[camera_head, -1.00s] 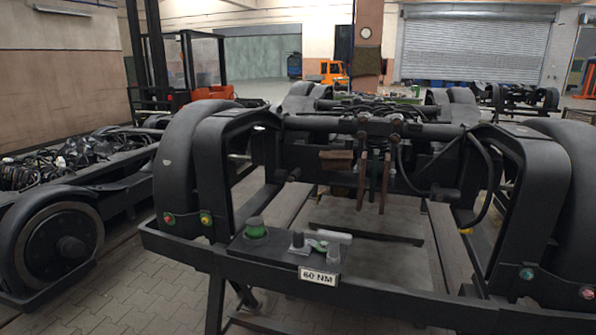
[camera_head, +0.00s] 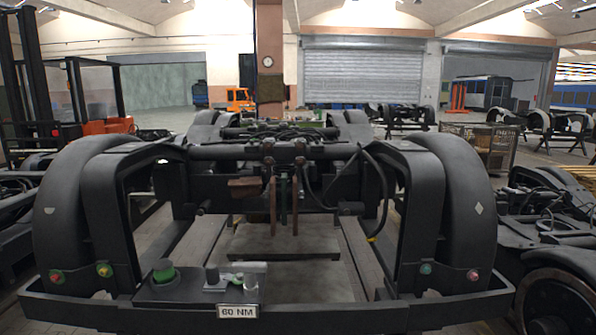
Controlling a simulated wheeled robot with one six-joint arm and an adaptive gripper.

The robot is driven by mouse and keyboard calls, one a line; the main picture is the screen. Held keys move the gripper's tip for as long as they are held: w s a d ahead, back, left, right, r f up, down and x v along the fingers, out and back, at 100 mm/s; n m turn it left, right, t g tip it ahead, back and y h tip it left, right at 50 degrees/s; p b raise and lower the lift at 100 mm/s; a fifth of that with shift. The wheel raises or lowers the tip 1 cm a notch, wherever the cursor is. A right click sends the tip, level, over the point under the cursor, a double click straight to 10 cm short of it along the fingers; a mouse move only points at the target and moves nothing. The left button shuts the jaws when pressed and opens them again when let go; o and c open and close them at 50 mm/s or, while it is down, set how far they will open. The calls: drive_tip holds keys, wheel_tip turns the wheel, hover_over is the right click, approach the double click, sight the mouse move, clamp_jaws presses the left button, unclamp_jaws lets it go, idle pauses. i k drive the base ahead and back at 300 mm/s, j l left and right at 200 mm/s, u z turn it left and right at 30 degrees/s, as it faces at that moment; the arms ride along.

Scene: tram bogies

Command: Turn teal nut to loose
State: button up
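A teal nut (camera_head: 426,268) sits on the right bracket of the bogie frame (camera_head: 400,312), low on the leg beside the right wheel cover. A pink-red nut (camera_head: 473,275) is to its right. On the left bracket are a red nut (camera_head: 57,276) and a yellow-green nut (camera_head: 104,270). The nuts are too small to tell whether they are tight or loose. My gripper is not in view.
A tray at the front left of the frame holds a green-topped part (camera_head: 163,271), a grey-green tool (camera_head: 232,279) and a "60 NM" label (camera_head: 237,311). Another bogie (camera_head: 550,230) stands at the right. A forklift (camera_head: 75,95) is at the back left.

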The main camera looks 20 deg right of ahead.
sight(426, 269)
drive_tip(key=i+l, duration=0.15)
drive_tip(key=l, duration=0.15)
drive_tip(key=i+l, duration=0.15)
drive_tip(key=l, duration=0.2)
drive_tip(key=i+l, duration=0.15)
drive_tip(key=l, duration=0.15)
drive_tip(key=i+l, duration=0.1)
drive_tip(key=l, duration=0.2)
drive_tip(key=l+z, duration=0.05)
